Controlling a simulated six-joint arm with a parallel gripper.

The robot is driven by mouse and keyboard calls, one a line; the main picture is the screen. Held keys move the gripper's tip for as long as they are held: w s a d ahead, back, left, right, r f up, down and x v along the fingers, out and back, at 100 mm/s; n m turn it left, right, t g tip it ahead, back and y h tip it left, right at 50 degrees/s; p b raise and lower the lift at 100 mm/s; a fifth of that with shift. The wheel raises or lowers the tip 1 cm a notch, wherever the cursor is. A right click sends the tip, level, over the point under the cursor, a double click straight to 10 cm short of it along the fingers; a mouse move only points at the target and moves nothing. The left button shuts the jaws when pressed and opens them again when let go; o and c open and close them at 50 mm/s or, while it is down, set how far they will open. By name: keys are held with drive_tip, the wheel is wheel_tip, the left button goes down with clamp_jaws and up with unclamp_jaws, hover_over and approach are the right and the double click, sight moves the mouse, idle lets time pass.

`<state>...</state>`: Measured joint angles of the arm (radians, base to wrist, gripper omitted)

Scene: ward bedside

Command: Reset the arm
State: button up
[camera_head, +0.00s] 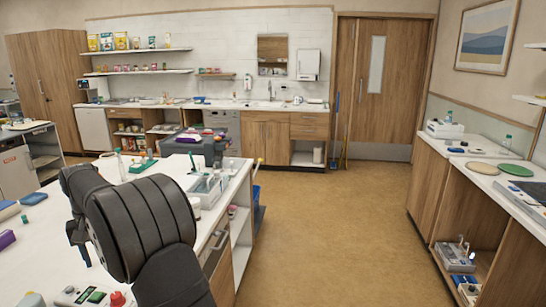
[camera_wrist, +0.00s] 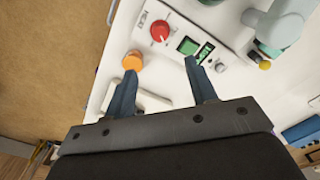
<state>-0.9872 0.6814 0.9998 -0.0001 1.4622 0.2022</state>
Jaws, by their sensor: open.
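My gripper (camera_wrist: 160,67) shows in the wrist view with its two blue-grey fingers spread apart and nothing between them. It is over a white worktop (camera_wrist: 120,82).
The control box also shows at the bottom of the head view (camera_head: 77,298). A grey tray (camera_head: 206,190) stands right of my arm, and a green-based rack (camera_head: 142,165) stands beyond it. The floor (camera_head: 330,220) between the counters is clear.

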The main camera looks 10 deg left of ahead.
sight(115, 295)
wheel_tip(115, 295, down, 14)
drive_tip(key=shift+r, duration=0.1)
drive_tip(key=shift+f, duration=0.35)
drive_tip(key=n, duration=0.5)
drive_tip(key=shift+n, duration=0.4)
drive_tip(key=n, duration=0.6)
drive_tip(key=shift+r, duration=1.85)
